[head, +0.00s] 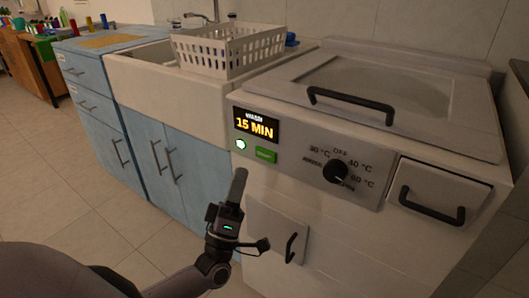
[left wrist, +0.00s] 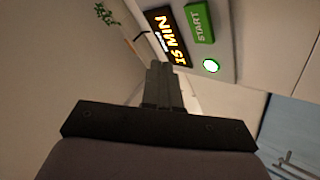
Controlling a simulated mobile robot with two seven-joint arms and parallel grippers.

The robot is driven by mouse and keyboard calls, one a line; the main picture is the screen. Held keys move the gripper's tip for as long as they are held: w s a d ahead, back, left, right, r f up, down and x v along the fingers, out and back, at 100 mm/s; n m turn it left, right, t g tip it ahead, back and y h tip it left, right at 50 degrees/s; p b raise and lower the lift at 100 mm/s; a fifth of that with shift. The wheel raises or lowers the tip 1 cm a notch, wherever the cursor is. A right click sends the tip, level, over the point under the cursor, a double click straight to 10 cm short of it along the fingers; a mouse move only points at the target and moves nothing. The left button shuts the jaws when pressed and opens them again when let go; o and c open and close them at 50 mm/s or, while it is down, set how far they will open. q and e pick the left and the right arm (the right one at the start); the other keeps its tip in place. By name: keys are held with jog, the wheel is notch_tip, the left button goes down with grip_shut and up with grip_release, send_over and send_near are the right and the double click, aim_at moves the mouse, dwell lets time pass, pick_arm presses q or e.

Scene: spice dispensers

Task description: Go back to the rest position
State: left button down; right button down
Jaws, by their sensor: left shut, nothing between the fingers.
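My left gripper (head: 238,187) is shut and empty in the head view. It is in front of the white washing machine (head: 330,240), just below its green start button (head: 266,155). In the left wrist view the closed fingers (left wrist: 162,85) point toward the display (left wrist: 167,35), which appears rotated. The display (head: 256,126) reads 15 MIN in the head view, and a round light (head: 241,144) beside the start button glows green. I cannot tell whether the fingertips touch the panel. My right gripper is not in view.
A black dial (head: 335,171) and a drawer with a black handle (head: 432,206) are to the right on the machine. The top lid (head: 400,90) is closed. A white dish rack (head: 228,50) stands at the sink, above blue cabinets (head: 180,160). Tiled floor (head: 50,190) is open at left.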

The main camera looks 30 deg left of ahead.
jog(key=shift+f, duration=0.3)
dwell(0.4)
